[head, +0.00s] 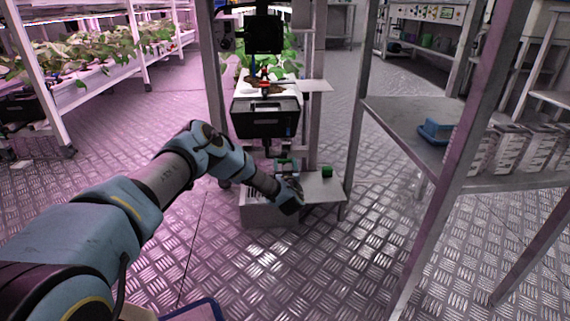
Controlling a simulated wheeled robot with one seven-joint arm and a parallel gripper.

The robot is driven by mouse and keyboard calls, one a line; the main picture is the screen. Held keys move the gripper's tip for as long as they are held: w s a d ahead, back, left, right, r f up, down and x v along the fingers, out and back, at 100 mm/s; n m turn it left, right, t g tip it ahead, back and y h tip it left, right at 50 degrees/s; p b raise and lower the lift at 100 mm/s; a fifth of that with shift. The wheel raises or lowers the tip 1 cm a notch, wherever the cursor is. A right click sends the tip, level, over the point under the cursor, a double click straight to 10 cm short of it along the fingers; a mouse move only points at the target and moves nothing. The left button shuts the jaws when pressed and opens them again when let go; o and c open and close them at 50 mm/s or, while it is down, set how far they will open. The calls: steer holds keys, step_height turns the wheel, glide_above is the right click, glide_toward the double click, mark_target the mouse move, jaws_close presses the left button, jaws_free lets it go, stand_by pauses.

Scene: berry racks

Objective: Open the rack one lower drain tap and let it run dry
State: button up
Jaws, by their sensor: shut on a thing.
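The near end of a rack (212,75) stands in the middle of the head view, with a black box (265,118) at its end. A small red part (265,88) sits above the box. My gripper (289,195) is low, below the black box and beside a small white shelf (318,188). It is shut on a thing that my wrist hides. Small green parts (284,166) show just behind and above my gripper. I cannot tell whether they belong to the lower drain tap. The tap itself and any water flow cannot be made out.
A pale crate (268,214) stands on the floor below my gripper. A small green block (327,171) lies on the white shelf. A metal shelf unit with a blue object (435,131) is at right. Planted racks (100,85) are at left. The floor between is clear.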

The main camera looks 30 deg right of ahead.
steer(key=n, duration=0.4)
steer(key=shift+a+n+p, duration=0.1)
steer(key=shift+n+p, duration=0.3)
steer(key=n, duration=0.4)
steer(key=shift+n, duration=0.3)
steer(key=n, duration=0.4)
steer(key=shift+f, duration=0.2)
steer(key=shift+n+b, duration=0.45)
steer(key=shift+n, duration=1.65)
steer(key=o, duration=1.4)
